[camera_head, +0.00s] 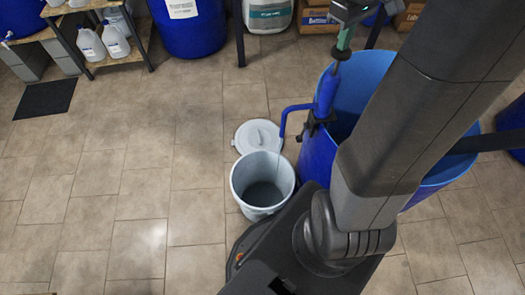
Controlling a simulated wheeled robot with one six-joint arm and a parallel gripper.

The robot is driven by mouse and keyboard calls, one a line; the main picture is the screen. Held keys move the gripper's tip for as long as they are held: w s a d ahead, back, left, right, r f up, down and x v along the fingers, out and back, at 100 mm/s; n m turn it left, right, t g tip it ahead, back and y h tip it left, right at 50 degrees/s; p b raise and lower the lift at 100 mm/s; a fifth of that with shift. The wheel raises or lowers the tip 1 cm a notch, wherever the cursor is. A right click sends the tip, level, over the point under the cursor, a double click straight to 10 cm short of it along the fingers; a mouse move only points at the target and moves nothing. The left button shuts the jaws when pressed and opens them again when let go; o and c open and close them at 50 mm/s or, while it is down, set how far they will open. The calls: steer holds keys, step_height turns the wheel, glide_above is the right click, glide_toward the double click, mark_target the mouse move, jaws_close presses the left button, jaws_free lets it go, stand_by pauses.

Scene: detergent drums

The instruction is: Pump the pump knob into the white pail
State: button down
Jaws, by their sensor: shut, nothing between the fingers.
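The blue pump (327,95) stands upright, clamped at the rim of the open blue drum (316,158). Its bent spout (284,121) points down over the white pail (236,188), which stands on the floor beside the drum. A thin pale line runs from the spout's tip down into the pail. The pail is open, and its inside looks grey; I cannot tell how much liquid is in it. My gripper (343,42) is shut, at the top of the pump. The pump knob is small and mostly hidden there; I cannot tell whether my gripper touches it.
A white lid (257,137) lies on the floor behind the pail. A wooden shelf (112,62) with white jugs, a blue drum (188,35), a white tub (267,14) and cardboard boxes (318,18) stand at the back. The tiled floor at left is clear, apart from a dark mat (45,98).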

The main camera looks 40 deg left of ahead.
mark_target(341, 53)
steer(key=shift+f+b, duration=1.1)
steer(key=shift+f, duration=0.9)
steer(key=shift+r, duration=0.25)
step_height(341, 53, up, 11)
steer(key=p, duration=1)
steer(key=shift+r, duration=0.15)
